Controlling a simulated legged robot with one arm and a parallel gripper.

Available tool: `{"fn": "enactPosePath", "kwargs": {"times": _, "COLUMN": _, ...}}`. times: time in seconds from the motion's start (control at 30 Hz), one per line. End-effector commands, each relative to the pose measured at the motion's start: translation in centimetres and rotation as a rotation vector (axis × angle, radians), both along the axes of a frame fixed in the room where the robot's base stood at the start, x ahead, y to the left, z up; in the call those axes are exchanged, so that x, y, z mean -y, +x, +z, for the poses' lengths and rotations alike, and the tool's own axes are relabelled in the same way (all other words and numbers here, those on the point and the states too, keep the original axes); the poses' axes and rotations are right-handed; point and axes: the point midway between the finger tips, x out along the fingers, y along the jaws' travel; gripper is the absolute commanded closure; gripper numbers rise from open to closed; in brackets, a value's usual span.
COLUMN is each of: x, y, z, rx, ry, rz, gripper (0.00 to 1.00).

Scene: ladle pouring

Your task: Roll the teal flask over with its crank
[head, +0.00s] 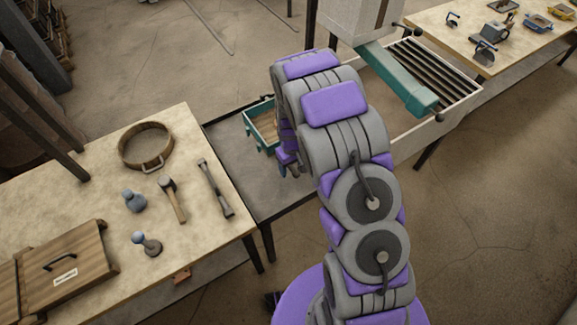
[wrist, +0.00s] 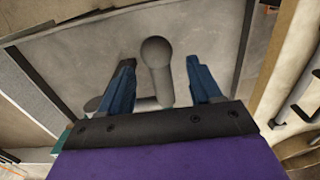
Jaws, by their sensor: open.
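The teal flask (head: 264,128) is an open box on the grey bench left of my arm in the head view, with a brownish inside. It is partly hidden by my arm. A teal edge (wrist: 62,140) shows at the lower left of the wrist view. A grey round-ended handle (wrist: 157,70), apparently the crank's, stands between my fingers in the wrist view. My gripper (wrist: 160,65) is open around it, with visible space on both sides; contact cannot be seen. In the head view my gripper (head: 291,168) is largely hidden by my arm, just right of the flask.
A wooden table (head: 90,190) at left carries a round sieve (head: 146,147), a hammer (head: 172,200), other tools and a wooden box (head: 65,275). A machine with a teal arm (head: 400,80) and slatted bed (head: 435,70) stands behind my arm. Floor at right is clear.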

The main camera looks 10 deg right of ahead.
Motion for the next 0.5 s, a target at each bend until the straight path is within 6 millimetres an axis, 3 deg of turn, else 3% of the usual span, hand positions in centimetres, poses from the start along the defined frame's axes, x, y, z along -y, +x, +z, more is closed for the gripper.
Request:
{"fn": "enactPosePath", "kwargs": {"times": 0.23, "x": 0.1, "y": -0.3, "z": 0.7, "rx": 0.000, "ry": 0.000, "rz": 0.000, "gripper": 0.36}}
{"fn": "enactPosePath", "kwargs": {"times": 0.5, "x": 0.5, "y": -1.1, "z": 3.1, "rx": 0.002, "ry": 0.002, "rz": -0.001, "gripper": 0.36}}
